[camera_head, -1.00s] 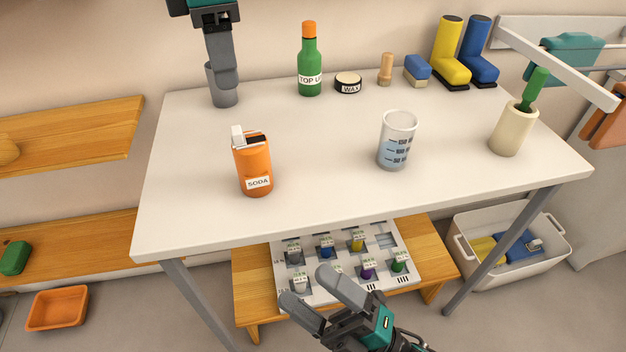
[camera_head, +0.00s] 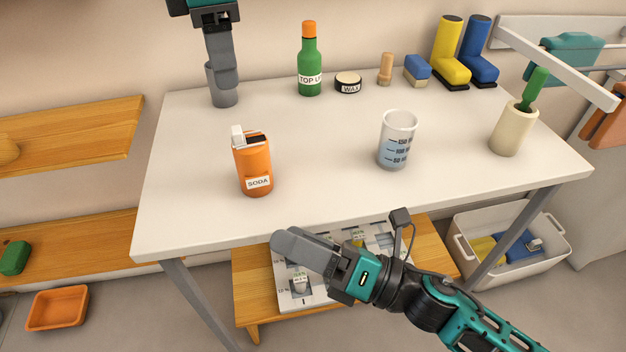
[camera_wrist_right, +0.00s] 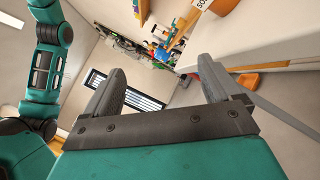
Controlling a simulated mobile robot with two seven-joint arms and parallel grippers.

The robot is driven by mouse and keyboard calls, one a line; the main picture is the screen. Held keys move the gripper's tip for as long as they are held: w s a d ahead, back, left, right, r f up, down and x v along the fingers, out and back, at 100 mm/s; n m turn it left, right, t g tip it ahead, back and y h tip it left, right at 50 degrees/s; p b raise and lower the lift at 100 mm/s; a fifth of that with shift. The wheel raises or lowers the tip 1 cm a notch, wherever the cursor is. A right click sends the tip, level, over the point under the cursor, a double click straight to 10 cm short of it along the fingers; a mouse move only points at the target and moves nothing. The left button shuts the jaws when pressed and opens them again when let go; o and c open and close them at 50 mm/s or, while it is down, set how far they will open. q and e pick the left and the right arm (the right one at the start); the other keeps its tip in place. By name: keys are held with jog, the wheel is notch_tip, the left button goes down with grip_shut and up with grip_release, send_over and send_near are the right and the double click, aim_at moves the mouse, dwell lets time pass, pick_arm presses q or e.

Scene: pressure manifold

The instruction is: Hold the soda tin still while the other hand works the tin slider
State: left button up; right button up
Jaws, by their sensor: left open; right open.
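The orange soda tin (camera_head: 254,168) stands upright on the left part of the white table, its SODA label facing the front. A white slider piece (camera_head: 238,134) sits at the left of its top, beside a dark patch. My left gripper (camera_head: 223,98) points down over the table's back left corner, behind and apart from the tin. My right gripper (camera_head: 287,245) is open and empty at the table's front edge, in front of and right of the tin. In the right wrist view its fingers (camera_wrist_right: 160,88) are apart, with part of the tin (camera_wrist_right: 220,6) at the top edge.
A measuring beaker (camera_head: 396,140) stands mid-table, right of the tin. A green bottle (camera_head: 310,68), a wax tin (camera_head: 348,83) and boots (camera_head: 452,55) line the back. A beige pot (camera_head: 510,132) stands at the right. Table surface around the tin is clear.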

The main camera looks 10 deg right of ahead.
jog(key=w+d+r+n+t+h, duration=0.1)
jog(key=w+d+r, duration=0.1)
jog(key=w, duration=0.1)
jog(key=n+h, duration=0.1)
jog(key=n, duration=0.7)
send_near(244, 158)
jog(key=shift+w+d+f+g, duration=0.2)
jog(key=shift+w+d+f, duration=0.15)
jog(key=shift+f, duration=0.2)
jog(key=shift+w+d+f+g, duration=0.2)
jog(key=shift+w+d+f, duration=0.05)
jog(key=shift+d+f, duration=0.3)
jog(key=shift+w+n+h, duration=0.3)
jog(key=shift+w, duration=0.2)
jog(key=x, duration=1.2)
jog(key=shift+w+a+f, duration=0.1)
jog(key=shift+w+a, duration=0.1)
